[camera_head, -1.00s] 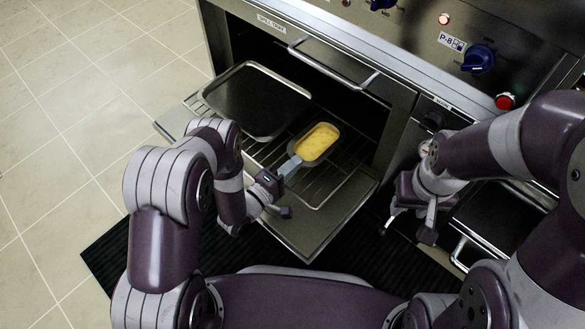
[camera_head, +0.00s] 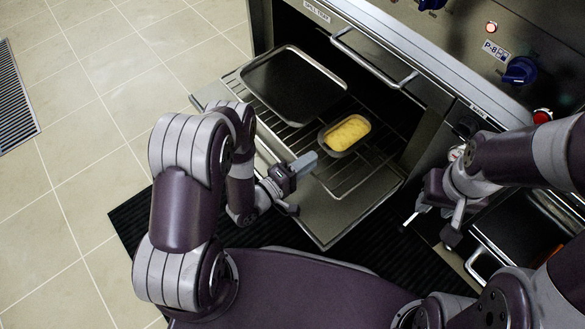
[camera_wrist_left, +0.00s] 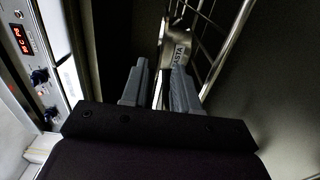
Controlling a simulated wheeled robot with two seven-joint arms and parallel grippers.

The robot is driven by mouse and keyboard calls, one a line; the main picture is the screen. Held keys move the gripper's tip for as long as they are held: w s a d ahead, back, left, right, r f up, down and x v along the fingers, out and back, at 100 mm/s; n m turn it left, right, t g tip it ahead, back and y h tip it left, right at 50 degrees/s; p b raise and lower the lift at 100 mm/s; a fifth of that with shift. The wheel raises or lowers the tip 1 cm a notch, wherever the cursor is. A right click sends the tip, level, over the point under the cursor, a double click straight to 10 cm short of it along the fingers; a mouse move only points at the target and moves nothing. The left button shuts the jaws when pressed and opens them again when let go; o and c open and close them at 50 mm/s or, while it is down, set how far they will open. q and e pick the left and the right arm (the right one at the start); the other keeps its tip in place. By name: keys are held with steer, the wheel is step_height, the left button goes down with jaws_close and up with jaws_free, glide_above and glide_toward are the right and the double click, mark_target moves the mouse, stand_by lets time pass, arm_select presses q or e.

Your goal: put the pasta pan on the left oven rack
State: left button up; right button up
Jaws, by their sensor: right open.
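The pasta pan (camera_head: 347,148), a small grey pan with yellow contents, sits on the pulled-out left oven rack (camera_head: 352,183), right of a large dark tray. Its end with a "PASTA" label (camera_wrist_left: 179,47) shows ahead of the fingers in the left wrist view. My left gripper (camera_head: 308,162) is just in front of the pan, with a small gap to it. Its two fingers (camera_wrist_left: 161,78) are apart with nothing between them. My right gripper (camera_head: 432,228) is open and empty, right of the open oven.
The dark tray (camera_head: 293,86) fills the rack's left side. The lowered oven door (camera_head: 325,232) lies below the rack. A second compartment with a tray (camera_head: 522,232) is at the right.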

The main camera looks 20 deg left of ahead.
arm_select(q)
steer(key=p+v, duration=0.2)
steer(key=v, duration=0.5)
steer(key=w+a+m+g+y, duration=0.3)
steer(key=w+m, duration=0.2)
steer(key=w, duration=0.3)
steer(key=w+a+r+m+g+y, duration=0.2)
steer(key=a+r+m+g+y, duration=0.3)
steer(key=r, duration=0.4)
steer(key=s+d+r+g+y, duration=0.1)
steer(key=s+r+g, duration=0.1)
steer(key=s+r, duration=0.4)
steer(key=s+d+r+m+g+y, duration=0.1)
steer(key=s+r+g, duration=0.2)
steer(key=s, duration=0.9)
step_height(320, 180, up, 3)
steer(key=shift+d+r+y, duration=0.1)
steer(key=shift+d+y, duration=0.2)
steer(key=shift+d, duration=0.05)
